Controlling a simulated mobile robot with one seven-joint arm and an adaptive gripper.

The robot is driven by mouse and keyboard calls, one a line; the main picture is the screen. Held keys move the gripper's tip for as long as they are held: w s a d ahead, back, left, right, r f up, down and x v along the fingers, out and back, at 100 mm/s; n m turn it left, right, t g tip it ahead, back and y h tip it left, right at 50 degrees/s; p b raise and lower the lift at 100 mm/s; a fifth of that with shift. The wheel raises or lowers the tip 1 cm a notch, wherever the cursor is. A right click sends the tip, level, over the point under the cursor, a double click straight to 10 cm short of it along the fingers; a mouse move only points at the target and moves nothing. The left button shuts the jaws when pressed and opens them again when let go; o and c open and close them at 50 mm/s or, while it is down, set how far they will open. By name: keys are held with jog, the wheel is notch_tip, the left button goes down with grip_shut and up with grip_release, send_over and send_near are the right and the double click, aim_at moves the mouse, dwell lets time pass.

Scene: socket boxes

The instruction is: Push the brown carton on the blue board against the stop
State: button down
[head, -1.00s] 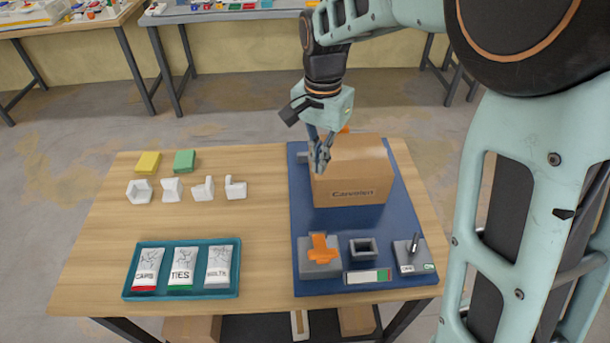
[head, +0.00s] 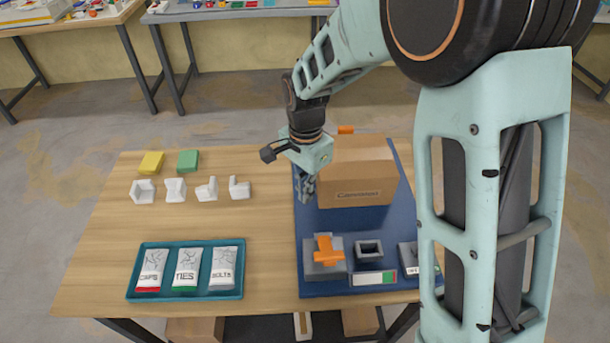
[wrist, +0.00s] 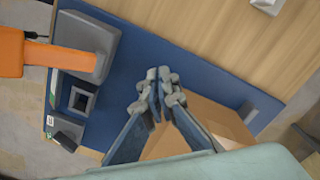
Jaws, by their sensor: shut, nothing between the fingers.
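The brown carton (head: 357,185) stands upright on the far half of the blue board (head: 350,222). My gripper (head: 304,192) is shut and empty, pointing down beside the carton's left side, over the board's left strip. In the wrist view the closed fingertips (wrist: 158,85) are over blue board, with the carton (wrist: 205,125) just beyond them, partly hidden by a finger. I cannot tell whether they touch. A grey block (wrist: 248,112) is at the board's far end. An orange piece (head: 346,130) shows behind the carton. I cannot tell which of these is the stop.
On the board's near half are a grey block with an orange handle (head: 326,252), a square grey socket (head: 369,249) and a small grey device (head: 408,256). A teal tray (head: 186,296) with labelled bags, white corner pieces and yellow and green blocks lie left. Bare wood lies between.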

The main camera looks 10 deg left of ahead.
jog(key=shift+w+d+r, duration=0.1)
jog(key=shift+w+d, duration=0.45)
jog(key=shift+w, duration=0.25)
jog(key=shift+w+d+r, duration=0.1)
jog(key=shift+w+d, duration=0.4)
jog(key=shift+w, duration=0.3)
